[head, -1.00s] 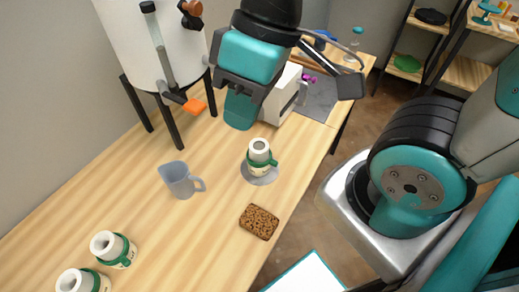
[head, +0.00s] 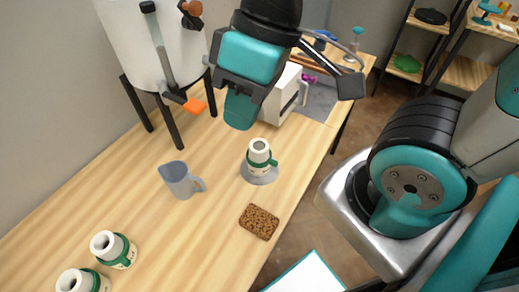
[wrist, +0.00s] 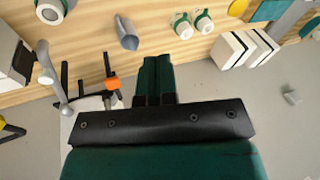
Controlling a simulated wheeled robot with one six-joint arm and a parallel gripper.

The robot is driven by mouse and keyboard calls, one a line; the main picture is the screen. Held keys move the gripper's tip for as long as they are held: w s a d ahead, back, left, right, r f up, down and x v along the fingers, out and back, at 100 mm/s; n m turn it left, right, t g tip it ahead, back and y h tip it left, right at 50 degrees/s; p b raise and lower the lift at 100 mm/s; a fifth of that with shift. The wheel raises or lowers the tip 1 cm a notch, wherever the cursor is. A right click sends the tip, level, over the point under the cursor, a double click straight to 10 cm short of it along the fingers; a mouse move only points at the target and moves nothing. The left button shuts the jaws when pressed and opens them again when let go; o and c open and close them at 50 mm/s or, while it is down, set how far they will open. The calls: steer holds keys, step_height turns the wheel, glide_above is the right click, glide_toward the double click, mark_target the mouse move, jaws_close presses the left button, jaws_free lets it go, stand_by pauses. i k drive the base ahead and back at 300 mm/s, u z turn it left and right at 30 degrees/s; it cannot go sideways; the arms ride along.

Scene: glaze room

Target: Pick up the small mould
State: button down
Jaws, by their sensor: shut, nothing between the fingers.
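Three white moulds with green bands show in the head view. One mould (head: 260,152) stands upright on a grey disc (head: 259,177) near the middle of the wooden table. Two others, a mould (head: 113,249) and a mould (head: 82,282), stand at the lower left; both also show in the wrist view (wrist: 182,25) (wrist: 203,20). They look alike in size, so I cannot tell which is the small mould. My gripper (head: 239,110) is shut and empty, above the table and behind the mould on the disc. Its closed fingers (wrist: 155,75) show in the wrist view.
A grey-blue jug (head: 178,181) stands left of the disc. A brown sponge (head: 259,221) lies near the table's right edge. A white tank (head: 160,45) on dark legs stands at the back left, with an orange-handled tap (head: 195,106). A white box (head: 283,95) stands behind my gripper.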

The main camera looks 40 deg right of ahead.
mark_target(256, 172)
steer(key=k, duration=1)
steer(key=z, duration=2.05)
steer(key=i, duration=1.3)
steer(key=u, duration=1.35)
